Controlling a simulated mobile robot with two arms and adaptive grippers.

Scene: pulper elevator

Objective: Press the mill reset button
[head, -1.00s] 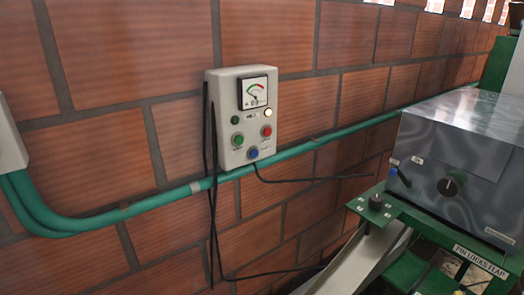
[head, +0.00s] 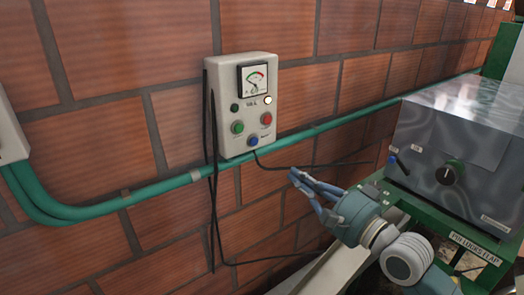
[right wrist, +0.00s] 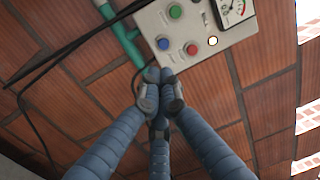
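The mill control box (head: 222,95) is a pale grey box on the brick wall, with a dial gauge (head: 253,78) at its top. Its blue button (head: 253,140), likely the reset, is lowest, below a green button (head: 237,127) and a red button (head: 266,118). In the right wrist view the blue button (right wrist: 163,43) lies just beyond the fingertips. My right gripper (head: 294,174) is right of and below the box, apart from it. Its fingertips (right wrist: 159,84) are drawn together with nothing between them. My left gripper is out of view.
A green conduit (head: 160,194) runs along the wall behind the box. Black cables (head: 211,200) hang beside and below it. A metal machine housing (head: 460,130) on a green frame stands at the right. A white lamp (head: 268,100) is lit on the box.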

